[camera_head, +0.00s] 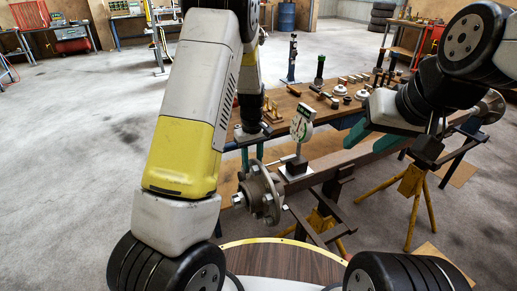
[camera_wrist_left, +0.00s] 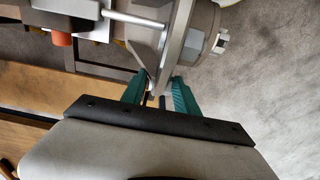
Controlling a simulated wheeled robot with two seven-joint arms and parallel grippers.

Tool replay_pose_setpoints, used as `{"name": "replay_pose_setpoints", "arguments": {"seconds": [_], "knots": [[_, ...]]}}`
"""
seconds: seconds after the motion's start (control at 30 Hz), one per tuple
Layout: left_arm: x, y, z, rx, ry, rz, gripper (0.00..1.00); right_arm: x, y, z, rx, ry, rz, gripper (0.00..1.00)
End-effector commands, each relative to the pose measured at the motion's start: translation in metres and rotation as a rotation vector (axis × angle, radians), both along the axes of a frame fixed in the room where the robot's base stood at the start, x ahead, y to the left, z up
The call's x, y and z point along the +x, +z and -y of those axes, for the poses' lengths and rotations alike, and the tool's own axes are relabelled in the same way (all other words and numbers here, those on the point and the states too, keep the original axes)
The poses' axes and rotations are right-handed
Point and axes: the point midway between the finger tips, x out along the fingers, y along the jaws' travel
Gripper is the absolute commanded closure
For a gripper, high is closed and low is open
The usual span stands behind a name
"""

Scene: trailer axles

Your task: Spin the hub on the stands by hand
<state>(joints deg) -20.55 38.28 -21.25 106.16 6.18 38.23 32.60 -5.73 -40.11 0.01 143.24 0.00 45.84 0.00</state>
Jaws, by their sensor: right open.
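The near hub (camera_head: 262,195) is a grey metal flange with several bolts, on the near end of the brown axle beam (camera_head: 365,158). Yellow stands (camera_head: 411,182) support the beam. My left gripper (camera_head: 252,158) is above the near hub, its teal fingers pointing down. In the left wrist view the hub flange (camera_wrist_left: 180,45) reaches down between the spread fingertips (camera_wrist_left: 159,82); whether they touch it is unclear. My right gripper (camera_head: 376,126) is open and empty over the far part of the beam. Another hub (camera_head: 490,106) is at the far end, partly behind my right arm.
A dial gauge (camera_head: 302,122) stands on the beam close to my left gripper. A wooden bench (camera_head: 285,104) behind the beam carries several tools and small parts. A round wood-topped surface (camera_head: 275,265) is in front.

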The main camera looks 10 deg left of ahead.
Motion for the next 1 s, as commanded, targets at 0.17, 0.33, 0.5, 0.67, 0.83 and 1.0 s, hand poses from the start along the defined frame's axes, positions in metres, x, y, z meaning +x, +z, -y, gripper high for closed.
{"name": "replay_pose_setpoints", "arguments": {"seconds": [0.17,0.33,0.5,0.67,0.83,1.0], "knots": [[0.0001,-0.0004,0.0001,0.0,0.0,0.0,0.64,0.0,0.0,0.0,0.0,0.0,0.0,0.53],[0.0001,-0.0002,-0.0001,0.0,0.0,0.0,0.89,0.0,0.0,0.0,0.0,0.0,0.0,0.53],[0.0001,-0.0001,0.0,0.0,0.0,0.0,1.0,0.0,0.0,0.0,0.0,0.0,0.0,0.53],[0.0001,0.0,0.0,0.0,0.0,0.0,1.0,0.0,0.0,0.0,0.0,0.0,0.0,0.53],[0.0002,0.0001,0.0,0.0,0.0,0.0,1.0,0.0,0.0,0.0,0.0,0.0,0.0,0.53],[0.0002,0.0002,0.0,-0.001,0.0,0.001,1.0,0.0,0.0,0.0,0.0,0.0,0.0,0.53]]}}
